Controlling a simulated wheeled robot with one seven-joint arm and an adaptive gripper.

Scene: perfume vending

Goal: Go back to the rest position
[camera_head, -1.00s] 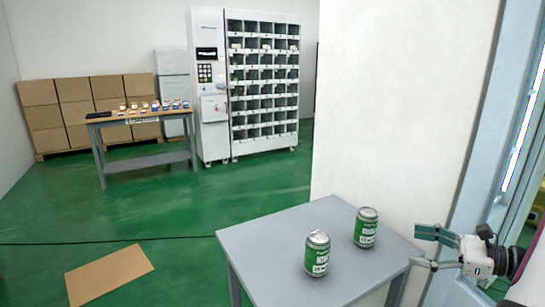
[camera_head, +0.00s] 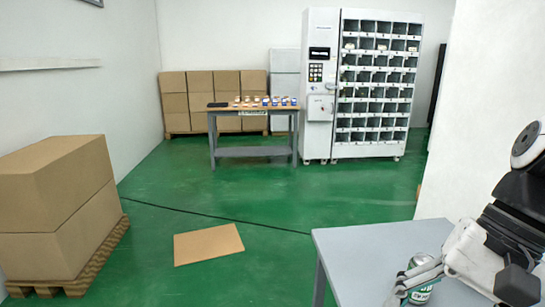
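My gripper (camera_head: 410,283) is at the lower right of the head view, over the grey table (camera_head: 378,240). Its fingers cross in front of a green and silver can (camera_head: 421,294) and partly cover it. I cannot tell whether the fingers grip the can or only pass in front of it. The can looks upright. No second can shows; the arm covers much of the table's right side.
A vending machine (camera_head: 320,90) with many compartments stands at the back. Left of it is a table (camera_head: 252,151) with several small boxes. Stacked cartons (camera_head: 55,200) on a pallet are at the left. A flat cardboard sheet (camera_head: 208,244) lies on the open green floor.

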